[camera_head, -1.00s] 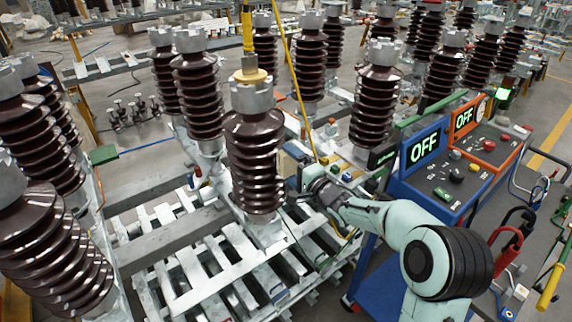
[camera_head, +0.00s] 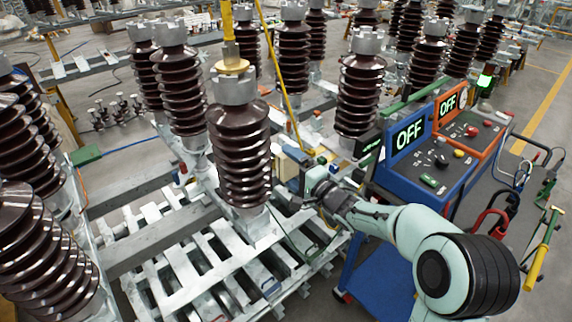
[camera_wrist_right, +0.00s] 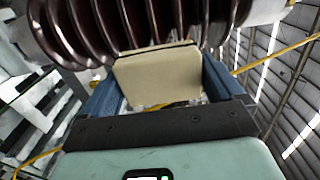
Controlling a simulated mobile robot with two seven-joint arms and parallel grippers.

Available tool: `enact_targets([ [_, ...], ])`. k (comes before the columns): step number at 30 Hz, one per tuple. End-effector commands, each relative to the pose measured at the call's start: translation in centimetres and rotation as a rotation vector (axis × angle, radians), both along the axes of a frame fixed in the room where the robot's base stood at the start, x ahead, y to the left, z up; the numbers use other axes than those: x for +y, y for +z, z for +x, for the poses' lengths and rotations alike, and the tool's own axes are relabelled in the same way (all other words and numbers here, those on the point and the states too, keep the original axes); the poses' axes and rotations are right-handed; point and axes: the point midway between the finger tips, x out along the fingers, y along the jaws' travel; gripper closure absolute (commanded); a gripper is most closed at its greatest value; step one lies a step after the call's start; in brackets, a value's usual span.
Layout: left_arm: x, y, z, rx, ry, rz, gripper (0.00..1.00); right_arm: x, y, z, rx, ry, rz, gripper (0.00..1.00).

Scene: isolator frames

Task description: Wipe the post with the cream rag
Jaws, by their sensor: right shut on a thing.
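The post is a dark brown ribbed insulator (camera_head: 240,150) with a grey metal cap, upright on a pale slatted frame in the middle of the head view. Its ribs (camera_wrist_right: 140,25) fill the top of the right wrist view. My right gripper (camera_head: 290,172) is just right of the post's lower half. In the wrist view its blue fingers (camera_wrist_right: 165,88) are shut on the cream rag (camera_wrist_right: 158,75), a flat folded pad. The rag's far edge is at the ribs and seems to touch them. In the head view the rag (camera_head: 286,165) is partly hidden. My left gripper is out of view.
Other brown insulators (camera_head: 360,95) stand behind and at the left (camera_head: 38,250). A blue cart (camera_head: 375,275) with control boxes reading OFF (camera_head: 408,135) is at the right. A yellow pole (camera_head: 228,35) rises above the post's cap. The slatted frame (camera_head: 190,275) lies below.

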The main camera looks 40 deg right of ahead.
Motion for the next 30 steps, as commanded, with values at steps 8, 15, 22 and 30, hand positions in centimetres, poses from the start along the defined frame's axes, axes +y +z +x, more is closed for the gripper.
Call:
enact_targets([
  [8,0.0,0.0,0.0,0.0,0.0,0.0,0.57,0.0,0.0,-0.1,-0.001,0.0,0.0,0.3],
  [15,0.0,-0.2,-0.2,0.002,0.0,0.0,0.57,-0.1,0.0,-1.3,0.0,0.0,-0.002,0.3],
  [22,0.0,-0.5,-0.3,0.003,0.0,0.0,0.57,-0.2,0.0,-3.0,0.0,0.0,0.0,0.3],
  [30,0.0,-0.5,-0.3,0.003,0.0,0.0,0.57,-0.2,0.0,-3.0,0.0,0.001,0.0,0.3],
])
